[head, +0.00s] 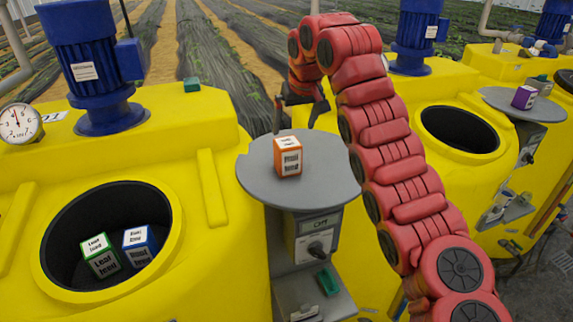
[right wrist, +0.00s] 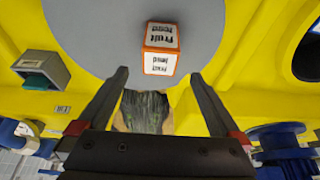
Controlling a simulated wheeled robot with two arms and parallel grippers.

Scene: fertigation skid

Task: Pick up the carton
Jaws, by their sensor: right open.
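An orange and white carton (head: 288,157) stands upright on the grey round plate (head: 258,190) between two yellow tanks. My right gripper (head: 297,112) is behind the plate, beyond the carton, and partly hidden by its own arm. In the right wrist view the gripper (right wrist: 160,75) is open and empty. The carton (right wrist: 161,47) shows there ahead, between the lines of the two fingers, with no visible contact. A green carton (head: 101,256) and a blue carton (head: 138,245) lie inside the left tank's dark opening. My left gripper is not in view.
A purple carton (head: 524,97) stands on another grey plate (head: 497,100) at the right. Blue motors (head: 90,70) rise from the tanks. The right tank's opening (head: 459,130) looks empty. A small green item (head: 329,282) sits below the middle plate. The plate around the orange carton is clear.

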